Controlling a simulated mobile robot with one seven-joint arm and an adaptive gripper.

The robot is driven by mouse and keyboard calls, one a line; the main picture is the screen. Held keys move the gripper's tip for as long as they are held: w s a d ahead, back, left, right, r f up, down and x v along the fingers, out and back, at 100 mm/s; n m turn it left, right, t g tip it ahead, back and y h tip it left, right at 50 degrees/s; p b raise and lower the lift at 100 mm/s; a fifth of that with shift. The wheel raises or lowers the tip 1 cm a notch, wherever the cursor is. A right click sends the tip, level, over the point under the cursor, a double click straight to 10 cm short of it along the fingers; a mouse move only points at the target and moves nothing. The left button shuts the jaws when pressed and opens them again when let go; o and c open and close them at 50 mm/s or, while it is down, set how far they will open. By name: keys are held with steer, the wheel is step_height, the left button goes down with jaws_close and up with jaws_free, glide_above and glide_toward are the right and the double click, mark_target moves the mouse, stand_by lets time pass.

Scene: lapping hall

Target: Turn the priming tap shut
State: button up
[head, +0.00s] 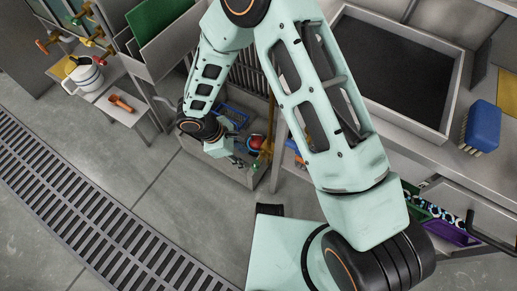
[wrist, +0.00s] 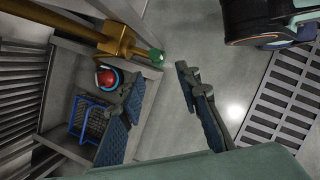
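A brass pipe and valve body (wrist: 120,42) with a green end piece (wrist: 156,57) sits at the upper left of the wrist view; it looks like the priming tap, but its handle position is unclear. The brass pipe also shows in the head view (head: 268,132), beside the low shelf. My gripper (wrist: 160,77) is open and empty, with its two dark fingers apart. The green end piece appears just beyond the gap between the fingertips, and I see no contact. In the head view my gripper (head: 240,157) is small and partly hidden near the pipe.
A red ball (wrist: 106,77) and a blue basket (wrist: 88,115) lie on the low shelf beside the pipe. Several brass taps (head: 88,30) stand at the upper left by a white jug (head: 84,76). A floor grate (head: 90,215) crosses open floor.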

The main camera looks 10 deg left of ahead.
mark_target(256, 166)
steer(key=b+x, duration=0.1)
steer(key=x, duration=0.4)
steer(key=b+x, duration=0.2)
steer(key=x, duration=0.3)
steer(key=shift+w+d+f, duration=0.15)
steer(key=shift+w+f, duration=0.1)
steer(key=shift+f, duration=0.1)
jaws_close()
